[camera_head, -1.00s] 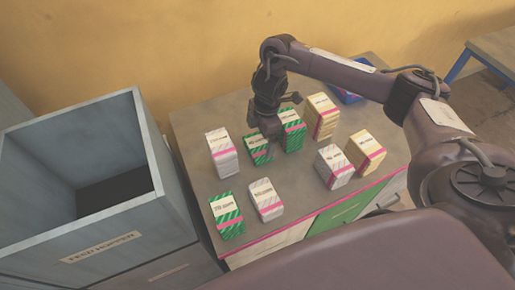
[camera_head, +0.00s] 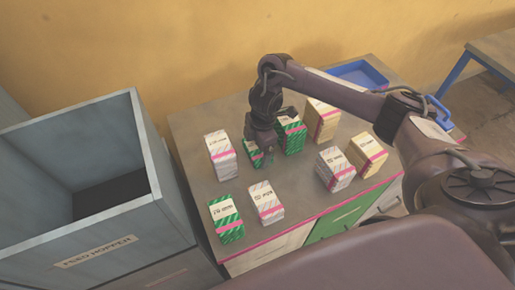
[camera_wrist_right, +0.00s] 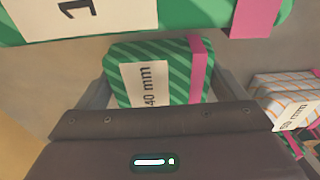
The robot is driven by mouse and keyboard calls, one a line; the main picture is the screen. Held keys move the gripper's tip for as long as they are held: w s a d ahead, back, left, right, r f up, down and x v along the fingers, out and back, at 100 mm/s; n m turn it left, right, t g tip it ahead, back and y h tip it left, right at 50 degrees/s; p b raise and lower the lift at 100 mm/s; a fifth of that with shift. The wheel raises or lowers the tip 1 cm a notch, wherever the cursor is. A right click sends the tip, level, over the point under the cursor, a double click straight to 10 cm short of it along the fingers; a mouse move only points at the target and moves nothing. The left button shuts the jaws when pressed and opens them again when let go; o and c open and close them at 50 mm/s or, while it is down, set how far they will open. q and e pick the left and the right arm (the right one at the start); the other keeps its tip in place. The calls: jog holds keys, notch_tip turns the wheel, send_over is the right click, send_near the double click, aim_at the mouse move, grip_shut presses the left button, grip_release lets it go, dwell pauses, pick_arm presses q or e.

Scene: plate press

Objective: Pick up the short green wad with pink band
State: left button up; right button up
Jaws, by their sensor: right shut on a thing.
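The short green striped wad with a pink band (camera_head: 253,158) stands in the back row on the table, partly hidden by my right gripper (camera_head: 262,143). In the right wrist view this wad (camera_wrist_right: 150,78) shows a white "40 mm" label, with a finger of my right gripper (camera_wrist_right: 160,92) on each side. The gripper is shut on it. A taller green wad with a pink band (camera_head: 291,136) stands just to its right. Another green wad with a pink band (camera_head: 226,219) stands at the front left. My left gripper is not in view.
White wads (camera_head: 220,155), (camera_head: 266,203), (camera_head: 334,170) and cream wads (camera_head: 321,120), (camera_head: 366,153) stand around on the table (camera_head: 300,205). A grey feed hopper (camera_head: 95,240) rises at the left. A blue tray (camera_head: 358,74) lies at the back right.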

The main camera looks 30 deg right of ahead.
jog(key=shift+r, duration=0.1)
notch_tip(320, 180, up, 20)
jog(key=p, duration=0.6)
jog(key=shift+p, duration=0.4)
